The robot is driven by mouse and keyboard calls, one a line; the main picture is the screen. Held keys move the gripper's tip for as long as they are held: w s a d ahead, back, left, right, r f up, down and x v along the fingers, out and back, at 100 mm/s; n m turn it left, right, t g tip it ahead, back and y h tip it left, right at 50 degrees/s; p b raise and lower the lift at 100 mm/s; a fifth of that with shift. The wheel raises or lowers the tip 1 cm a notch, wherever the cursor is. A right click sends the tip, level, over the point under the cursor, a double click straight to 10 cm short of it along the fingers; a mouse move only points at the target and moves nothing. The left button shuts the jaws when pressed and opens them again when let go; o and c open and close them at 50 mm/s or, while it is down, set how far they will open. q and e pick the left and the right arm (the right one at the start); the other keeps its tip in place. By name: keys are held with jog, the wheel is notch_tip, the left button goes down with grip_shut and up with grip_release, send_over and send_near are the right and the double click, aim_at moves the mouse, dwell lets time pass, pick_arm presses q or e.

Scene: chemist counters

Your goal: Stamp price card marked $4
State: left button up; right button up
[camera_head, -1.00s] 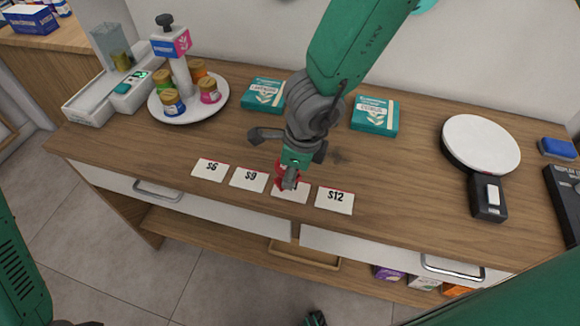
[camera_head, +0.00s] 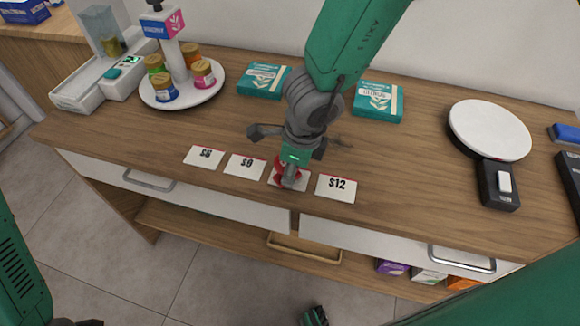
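Several white price cards with red top edges lie in a row near the counter's front edge: the $6 card (camera_head: 204,156), the $9 card (camera_head: 245,167), a third card (camera_head: 301,179) and the $12 card (camera_head: 336,188). The third card's price is hidden. My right gripper (camera_head: 290,174) points down over this third card. It is closed around a small red object (camera_head: 278,171), apparently a stamp, low at the card's surface. Whether it touches the card is hard to tell. My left gripper is not clearly visible; only part of that arm shows at lower left.
A white round turntable (camera_head: 160,100) with several small jars stands at the left. Two teal boxes (camera_head: 262,80) (camera_head: 378,102) lie behind the cards. A round white scale (camera_head: 490,130) stands at the right. The counter (camera_head: 410,180) is clear between cards and scale.

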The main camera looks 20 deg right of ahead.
jog(key=shift+d+f, duration=0.1)
jog(key=shift+d, duration=0.05)
jog(key=shift+f+b, duration=0.25)
jog(key=shift+b, duration=0.05)
dwell(0.3)
jog(key=shift+f, duration=0.15)
jog(key=shift+f, duration=0.1)
dwell(0.9)
notch_tip(320, 180, up, 7)
jog(key=p, duration=0.7)
dwell(0.8)
